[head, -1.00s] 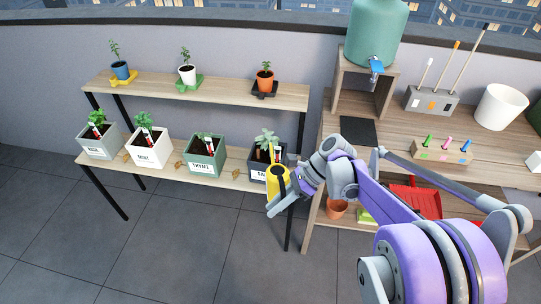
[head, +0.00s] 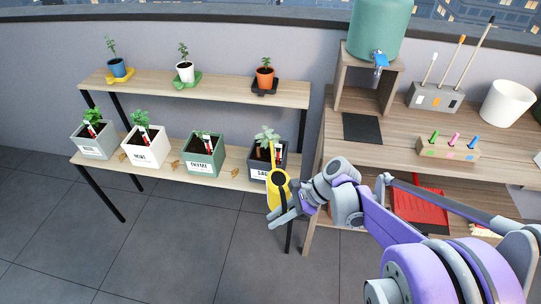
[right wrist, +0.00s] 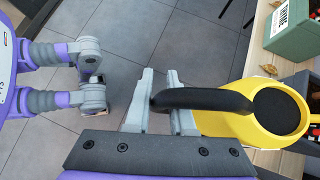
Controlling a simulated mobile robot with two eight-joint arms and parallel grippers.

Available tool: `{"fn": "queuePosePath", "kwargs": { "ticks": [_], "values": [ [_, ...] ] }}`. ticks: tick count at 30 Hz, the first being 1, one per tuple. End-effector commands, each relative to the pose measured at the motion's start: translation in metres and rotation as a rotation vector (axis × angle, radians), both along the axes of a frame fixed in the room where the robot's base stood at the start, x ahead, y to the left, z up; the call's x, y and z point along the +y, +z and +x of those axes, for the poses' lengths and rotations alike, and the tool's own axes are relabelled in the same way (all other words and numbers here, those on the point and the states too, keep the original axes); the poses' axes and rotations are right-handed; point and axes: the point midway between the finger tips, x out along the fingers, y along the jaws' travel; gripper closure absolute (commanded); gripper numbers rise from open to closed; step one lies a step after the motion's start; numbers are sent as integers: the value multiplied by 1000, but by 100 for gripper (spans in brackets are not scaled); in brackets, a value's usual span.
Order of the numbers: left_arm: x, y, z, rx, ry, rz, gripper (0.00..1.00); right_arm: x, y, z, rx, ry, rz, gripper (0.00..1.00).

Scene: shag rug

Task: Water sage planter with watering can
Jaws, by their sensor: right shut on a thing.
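The sage planter (head: 256,176) is a dark grey box with a pale green plant (head: 267,136), a red-and-white marker and a partly hidden label, at the right end of the lower shelf. The yellow watering can (head: 279,196) is in front of its right side, its thin spout rising in front of the planter. Whether the spout touches the planter cannot be told; no water shows. My right gripper (head: 284,212) is shut on the can's black handle (right wrist: 205,98). In the right wrist view the can (right wrist: 232,124) lies right of the fingers (right wrist: 160,80). My left gripper is not seen.
Thyme (head: 203,155), mint (head: 146,147) and another planter (head: 93,140) stand left on the lower shelf (head: 228,180). Small pots stand on the upper shelf (head: 220,92). A workbench (head: 400,147) with a green tank (head: 377,28) is on the right. Floor in front is open.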

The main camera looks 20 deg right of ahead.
Motion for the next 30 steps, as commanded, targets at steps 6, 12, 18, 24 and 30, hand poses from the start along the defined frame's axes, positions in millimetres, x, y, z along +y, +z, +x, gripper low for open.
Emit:
{"fn": "queuePosePath", "kwargs": {
  "ticks": [6, 12, 18, 24, 30],
  "values": [
    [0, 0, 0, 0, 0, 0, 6, 0, 1, 0, -6, 0, 0, 100],
    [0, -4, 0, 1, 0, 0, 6, 0, -6, 1, -22, 1, -4, 100],
    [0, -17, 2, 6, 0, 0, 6, -1, -24, 3, -78, -1, -21, 100],
    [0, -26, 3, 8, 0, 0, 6, -1, -36, 5, -125, 0, -35, 100],
    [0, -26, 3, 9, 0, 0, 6, -1, -38, 5, -136, 0, -39, 100]
  ]
}}
